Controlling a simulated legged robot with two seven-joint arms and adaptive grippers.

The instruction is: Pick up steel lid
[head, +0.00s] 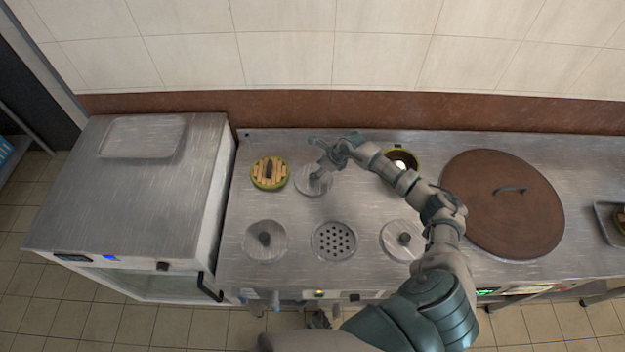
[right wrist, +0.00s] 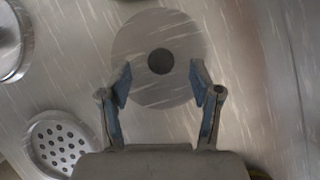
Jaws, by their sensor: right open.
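A round steel lid (head: 310,186) with a dark knob lies on the steel counter in the back row of openings. My right gripper (head: 318,157) is over this lid, reaching in from the right, and partly covers it in the head view. In the right wrist view the lid (right wrist: 160,28) is straight ahead, with its dark knob (right wrist: 160,61) between and a little beyond the fingertips. The right gripper (right wrist: 161,78) is open and empty, its fingers spread on either side. Whether the fingers touch the lid cannot be told. My left gripper is not in view.
Two more steel lids sit in front, one left (head: 265,252) and one right (head: 392,232), with a perforated plate (head: 335,241) between them. An open pot (head: 405,158) and a big brown lid (head: 500,215) are right.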

